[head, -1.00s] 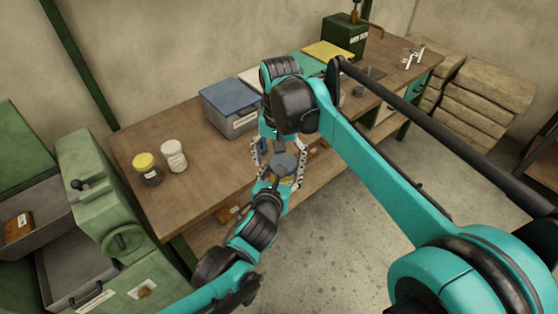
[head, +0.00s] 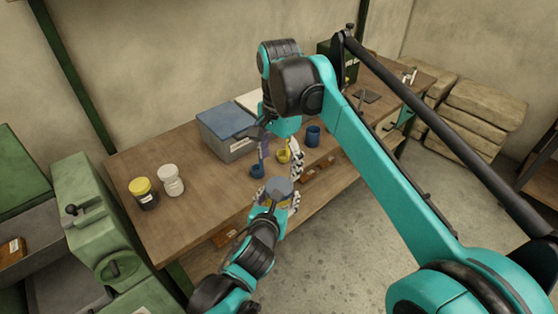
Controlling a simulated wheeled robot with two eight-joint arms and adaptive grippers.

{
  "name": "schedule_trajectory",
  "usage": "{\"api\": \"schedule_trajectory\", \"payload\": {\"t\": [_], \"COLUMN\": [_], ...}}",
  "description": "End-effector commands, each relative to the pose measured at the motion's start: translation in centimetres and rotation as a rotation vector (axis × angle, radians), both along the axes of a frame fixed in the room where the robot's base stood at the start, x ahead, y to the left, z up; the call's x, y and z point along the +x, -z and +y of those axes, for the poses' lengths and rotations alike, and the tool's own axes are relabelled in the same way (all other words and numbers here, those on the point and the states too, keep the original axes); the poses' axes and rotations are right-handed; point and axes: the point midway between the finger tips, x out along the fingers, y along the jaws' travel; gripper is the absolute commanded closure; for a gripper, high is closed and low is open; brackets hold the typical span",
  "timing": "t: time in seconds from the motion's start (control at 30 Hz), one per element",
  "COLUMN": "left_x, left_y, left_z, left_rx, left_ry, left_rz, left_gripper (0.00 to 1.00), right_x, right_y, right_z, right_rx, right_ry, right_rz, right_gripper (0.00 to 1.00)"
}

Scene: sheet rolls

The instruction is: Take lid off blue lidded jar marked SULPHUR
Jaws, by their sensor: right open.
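A jar with a flat blue-grey lid (head: 279,185) sits between the fingers of my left gripper (head: 276,198), in front of the table's front edge. The lid is on top, and a yellowish patch shows below it. Most of the jar body is hidden by the fingers, and no marking can be read. My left gripper looks shut on the jar. My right gripper (head: 280,153) is open and empty, pointing down just beyond the jar and apart from the lid.
On the wooden table (head: 190,222) stand a blue cup (head: 257,171), a yellow cup (head: 284,156) and another blue cup (head: 313,137). A grey box with a blue lid (head: 227,132) stands behind. A yellow-lidded jar (head: 143,193) and a white jar (head: 171,181) stand at the left.

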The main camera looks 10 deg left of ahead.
Motion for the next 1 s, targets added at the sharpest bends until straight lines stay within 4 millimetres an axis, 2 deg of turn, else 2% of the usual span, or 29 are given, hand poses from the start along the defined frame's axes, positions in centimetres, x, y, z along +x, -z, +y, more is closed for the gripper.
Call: {"api": "schedule_trajectory", "payload": {"t": [0.17, 0.4, 0.6, 0.97, 1.0], "left_x": [0.0, 0.0, 0.0, 0.0, 0.0], "left_y": [0.0, 0.0, 0.0, 0.0, 0.0], "left_z": [0.0, 0.0, 0.0, 0.0, 0.0], "left_rx": [0.0, 0.0, 0.0, 0.0, 0.0], "left_ry": [0.0, 0.0, 0.0, 0.0, 0.0], "left_rz": [-0.001, -0.001, -0.001, -0.001, -0.001], "left_gripper": [1.0, 1.0, 1.0, 1.0, 1.0], "right_x": [0.1, 0.0, 0.0, 0.0, 0.0], "right_y": [1.0, 4.9, 7.1, 7.7, 7.7], "right_z": [-0.1, -0.1, 0.0, 0.0, -0.1], "right_rx": [0.0, 0.0, 0.0, 0.0, 0.0], "right_ry": [0.055, 0.052, 0.051, 0.051, 0.051], "right_rz": [0.0, -0.001, -0.001, -0.001, -0.001], "right_gripper": [0.22, 0.22, 0.22, 0.22, 0.29]}}
